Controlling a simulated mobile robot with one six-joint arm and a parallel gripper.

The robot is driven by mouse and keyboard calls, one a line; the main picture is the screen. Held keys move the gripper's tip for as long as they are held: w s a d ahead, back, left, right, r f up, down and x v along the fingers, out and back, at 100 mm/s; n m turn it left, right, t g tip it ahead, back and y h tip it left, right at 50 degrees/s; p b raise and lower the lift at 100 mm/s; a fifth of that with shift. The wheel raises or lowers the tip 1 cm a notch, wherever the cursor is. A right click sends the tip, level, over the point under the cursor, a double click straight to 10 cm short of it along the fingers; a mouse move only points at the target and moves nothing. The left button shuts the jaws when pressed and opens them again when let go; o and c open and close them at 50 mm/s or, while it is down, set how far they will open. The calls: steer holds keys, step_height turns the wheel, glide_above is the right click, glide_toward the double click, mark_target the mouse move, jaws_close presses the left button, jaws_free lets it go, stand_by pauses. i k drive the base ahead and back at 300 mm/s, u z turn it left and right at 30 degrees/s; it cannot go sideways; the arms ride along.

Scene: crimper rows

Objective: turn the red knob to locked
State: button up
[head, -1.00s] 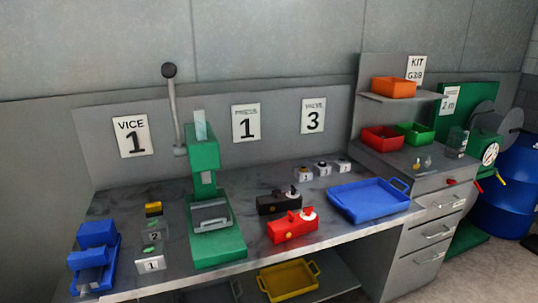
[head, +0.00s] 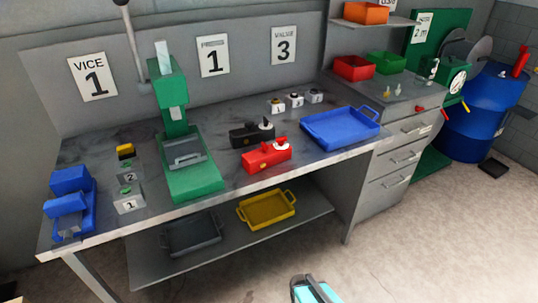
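A red block (head: 267,157) stands on the workbench right of the middle. It has a pale round knob on top with a small red part. A black block (head: 252,134) of similar shape, also with a pale knob, stands just behind it. The knob markings are too small to read, so I cannot tell how either is set. A small red knob-like part (head: 419,108) also shows on the grey drawer cabinet at the right. No fingers of my gripper show. A cyan and grey part, likely of my arm, shows at the bottom edge, well apart from the bench.
The grey workbench (head: 98,210) also carries a green press (head: 190,181), a blue vice (head: 68,190), small numbered blocks and a blue tray (head: 318,136). A yellow tray (head: 285,208) lies on the lower shelf. The floor (head: 425,240) in front is clear.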

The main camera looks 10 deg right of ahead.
mark_target(265, 147)
steer(key=u, duration=0.15)
steer(key=k, duration=0.65)
steer(key=u, duration=0.55)
steer(key=k, duration=0.7)
steer(key=u, duration=0.6)
steer(key=i, duration=1.7)
steer(key=z, duration=0.55)
